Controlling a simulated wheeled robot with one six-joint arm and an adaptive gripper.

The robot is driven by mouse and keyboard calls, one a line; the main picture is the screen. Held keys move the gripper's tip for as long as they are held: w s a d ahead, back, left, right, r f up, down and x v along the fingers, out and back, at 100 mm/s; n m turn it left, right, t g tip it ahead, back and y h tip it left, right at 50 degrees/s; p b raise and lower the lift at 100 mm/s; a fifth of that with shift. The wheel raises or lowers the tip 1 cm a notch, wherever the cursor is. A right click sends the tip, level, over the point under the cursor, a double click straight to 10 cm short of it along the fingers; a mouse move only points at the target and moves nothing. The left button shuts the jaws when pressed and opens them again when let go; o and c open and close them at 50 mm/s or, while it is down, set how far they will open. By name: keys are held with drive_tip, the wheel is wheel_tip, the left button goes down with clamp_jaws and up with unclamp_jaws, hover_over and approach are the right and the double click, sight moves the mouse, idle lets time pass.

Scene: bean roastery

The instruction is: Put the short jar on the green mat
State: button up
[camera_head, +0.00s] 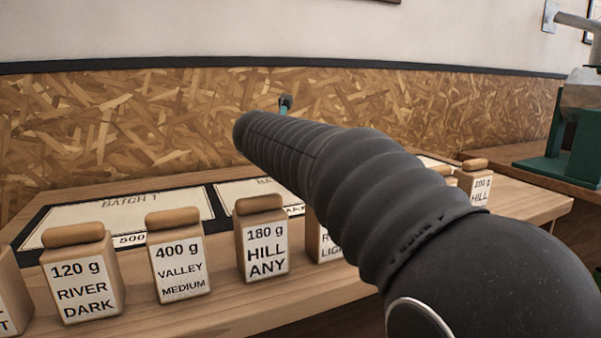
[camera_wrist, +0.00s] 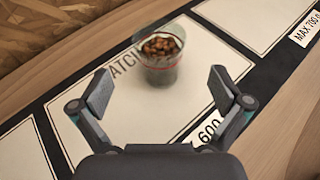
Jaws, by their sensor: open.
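A clear glass jar (camera_wrist: 162,62) with a reddish band and brown beans inside stands on a white batch panel in the wrist view. No other jar shows for comparing its height. My gripper (camera_wrist: 160,82) is open and empty, its two fingers spread wide. The jar appears beyond the fingertips, roughly centred between them; I cannot tell the exact gap. In the head view my arm hides the jar and most of my gripper; only a small dark and teal tip shows above the arm. No green mat is in view.
Labelled bean bags, including 120 g (camera_head: 85,275), 400 g (camera_head: 178,258) and 180 g (camera_head: 262,238), line the counter's front. White panels, including BATCH 1 (camera_head: 120,212), lie behind them. A green-based machine (camera_head: 570,150) stands at right. A chipboard wall (camera_head: 90,120) rises behind.

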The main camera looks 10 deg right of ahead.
drive_tip(key=shift+x, duration=4.25)
drive_tip(key=c, duration=1.4)
drive_tip(key=shift+c, duration=0.7)
drive_tip(key=shift+r, duration=0.1)
